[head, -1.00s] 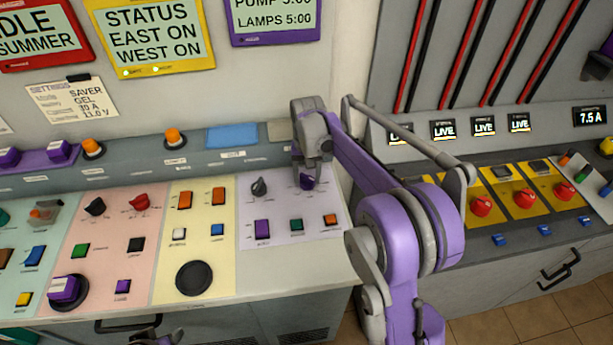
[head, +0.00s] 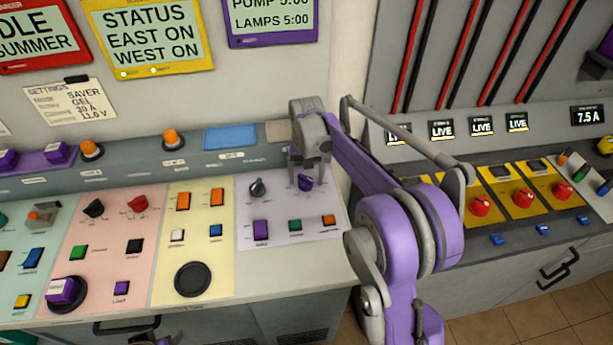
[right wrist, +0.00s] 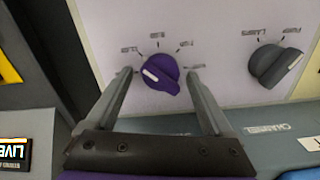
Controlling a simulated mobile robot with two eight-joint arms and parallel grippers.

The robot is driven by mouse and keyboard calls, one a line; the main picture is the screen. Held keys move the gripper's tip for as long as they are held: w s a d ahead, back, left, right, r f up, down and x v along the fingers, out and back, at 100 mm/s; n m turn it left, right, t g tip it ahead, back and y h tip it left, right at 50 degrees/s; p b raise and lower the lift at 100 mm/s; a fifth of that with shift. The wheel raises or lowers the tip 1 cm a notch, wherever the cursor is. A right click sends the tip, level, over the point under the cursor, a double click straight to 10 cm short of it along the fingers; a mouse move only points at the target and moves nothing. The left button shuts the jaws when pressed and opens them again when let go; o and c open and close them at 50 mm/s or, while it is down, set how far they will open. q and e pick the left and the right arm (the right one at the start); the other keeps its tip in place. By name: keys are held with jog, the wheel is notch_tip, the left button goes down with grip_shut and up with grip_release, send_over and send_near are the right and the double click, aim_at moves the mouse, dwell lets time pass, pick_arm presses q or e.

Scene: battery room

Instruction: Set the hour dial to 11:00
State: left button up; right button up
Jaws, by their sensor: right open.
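The hour dial appears to be the purple knob (head: 305,183) at the right of the lilac panel. It also shows in the right wrist view (right wrist: 164,78), with a white pointer line on its left part. The small labels around it are too blurred to read. My right gripper (right wrist: 159,74) is open, with one finger on each side of the knob and visible gaps. In the head view my right gripper (head: 306,176) reaches down over the knob. Something at the bottom edge may be my left gripper (head: 158,341); its fingers cannot be made out.
A dark selector knob (head: 257,187) stands left of the dial; buttons (head: 261,229) lie in front. Red knobs (head: 479,206) on yellow plates stand on the right bench.

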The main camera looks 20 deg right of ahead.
pick_arm(q)
jog(key=shift+w+r+p, duration=0.15)
jog(key=shift+r+p, duration=0.15)
jog(key=shift+r, duration=0.1)
pick_arm(e)
notch_tip(320, 180, up, 11)
jog(key=shift+f, duration=0.15)
